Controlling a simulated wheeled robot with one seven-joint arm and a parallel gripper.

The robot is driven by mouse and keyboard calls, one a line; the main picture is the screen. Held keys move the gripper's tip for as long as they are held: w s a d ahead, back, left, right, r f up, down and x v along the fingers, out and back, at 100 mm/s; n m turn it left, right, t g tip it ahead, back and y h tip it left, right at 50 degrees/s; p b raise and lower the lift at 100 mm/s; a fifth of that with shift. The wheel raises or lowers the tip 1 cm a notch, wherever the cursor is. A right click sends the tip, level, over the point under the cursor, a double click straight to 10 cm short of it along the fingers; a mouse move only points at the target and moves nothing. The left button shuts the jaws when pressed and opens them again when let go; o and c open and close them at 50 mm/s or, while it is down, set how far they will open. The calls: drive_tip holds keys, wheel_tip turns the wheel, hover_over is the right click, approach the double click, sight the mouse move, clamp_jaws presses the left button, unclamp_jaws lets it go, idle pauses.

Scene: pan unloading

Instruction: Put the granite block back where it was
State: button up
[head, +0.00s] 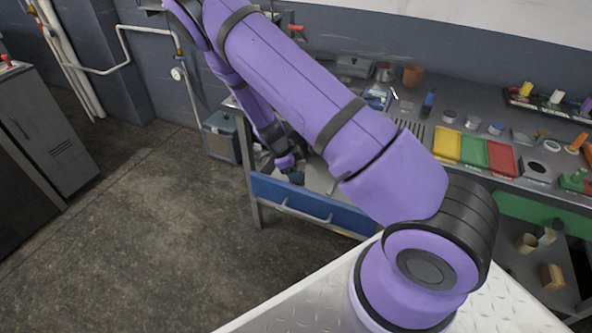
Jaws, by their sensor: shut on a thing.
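My purple arm reaches up and over to the left, then bends down toward the left end of the workbench. My gripper (294,175) shows small and dark there, just above a blue-fronted drawer (310,207). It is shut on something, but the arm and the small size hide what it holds. I cannot make out the granite block for certain. Grey surfaces show behind the blue front, partly covered by my arm.
The grey workbench (460,112) carries yellow (447,144), green (474,151) and red (502,158) trays, small tins and tools. A grey-blue box (221,137) stands on the floor left of the bench. A grey cabinet (45,130) stands far left. The floor between is clear.

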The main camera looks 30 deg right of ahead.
drive_tip(key=o, duration=1.3)
drive_tip(key=shift+o, duration=0.2)
